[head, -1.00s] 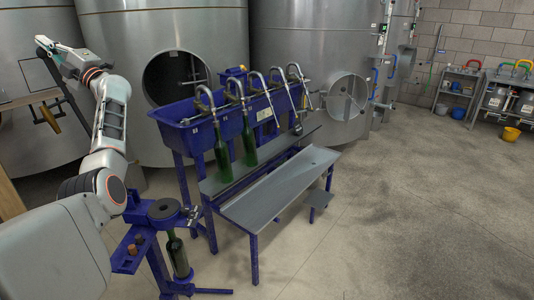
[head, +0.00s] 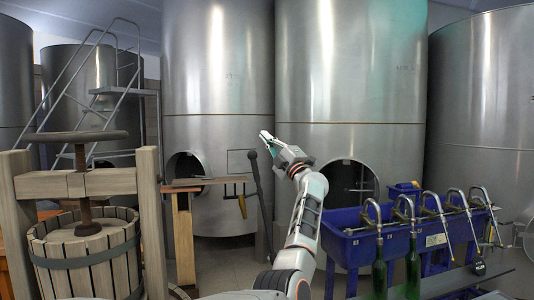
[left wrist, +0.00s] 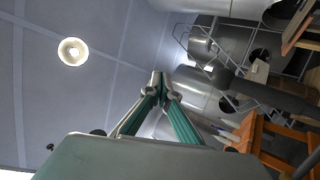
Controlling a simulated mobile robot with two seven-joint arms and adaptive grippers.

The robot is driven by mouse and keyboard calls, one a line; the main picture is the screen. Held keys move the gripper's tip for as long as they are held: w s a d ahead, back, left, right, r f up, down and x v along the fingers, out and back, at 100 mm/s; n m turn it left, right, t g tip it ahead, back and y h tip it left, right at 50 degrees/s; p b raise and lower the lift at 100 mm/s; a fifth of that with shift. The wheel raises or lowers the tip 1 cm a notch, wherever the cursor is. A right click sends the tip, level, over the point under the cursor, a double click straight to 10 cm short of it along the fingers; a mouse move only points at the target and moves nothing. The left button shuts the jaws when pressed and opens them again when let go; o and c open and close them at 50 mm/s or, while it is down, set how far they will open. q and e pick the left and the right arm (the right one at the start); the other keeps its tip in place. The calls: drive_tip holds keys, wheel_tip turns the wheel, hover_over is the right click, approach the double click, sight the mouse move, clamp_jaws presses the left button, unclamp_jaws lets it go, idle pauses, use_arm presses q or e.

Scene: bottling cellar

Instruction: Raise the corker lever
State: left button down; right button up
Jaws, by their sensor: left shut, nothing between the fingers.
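The corker lever (head: 259,195) is a dark bar with a black knob at its top. It stands nearly upright, leaning slightly left, just left of my left arm. Its lower end and the corker body are out of sight in the head view. My left gripper (head: 266,136) is raised near the knob, up and to its right in the picture; I see no contact. In the left wrist view the fingertips (left wrist: 160,85) meet with nothing between them. My right gripper is not in view.
A wooden basket press (head: 85,245) stands at left, beside a wooden stand (head: 183,235). Steel tanks (head: 350,70) fill the back. The blue filler trough (head: 350,245) with green bottles (head: 412,265) is at right. The wrist view shows a ceiling lamp (left wrist: 72,51).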

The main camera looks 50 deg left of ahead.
use_arm(q)
drive_tip(key=d+r, duration=0.2)
drive_tip(key=d, duration=0.1)
drive_tip(key=d+r, duration=0.1)
drive_tip(key=shift+w+d+b, duration=0.2)
drive_tip(key=shift+d+b, duration=0.15)
drive_tip(key=shift+b, duration=0.05)
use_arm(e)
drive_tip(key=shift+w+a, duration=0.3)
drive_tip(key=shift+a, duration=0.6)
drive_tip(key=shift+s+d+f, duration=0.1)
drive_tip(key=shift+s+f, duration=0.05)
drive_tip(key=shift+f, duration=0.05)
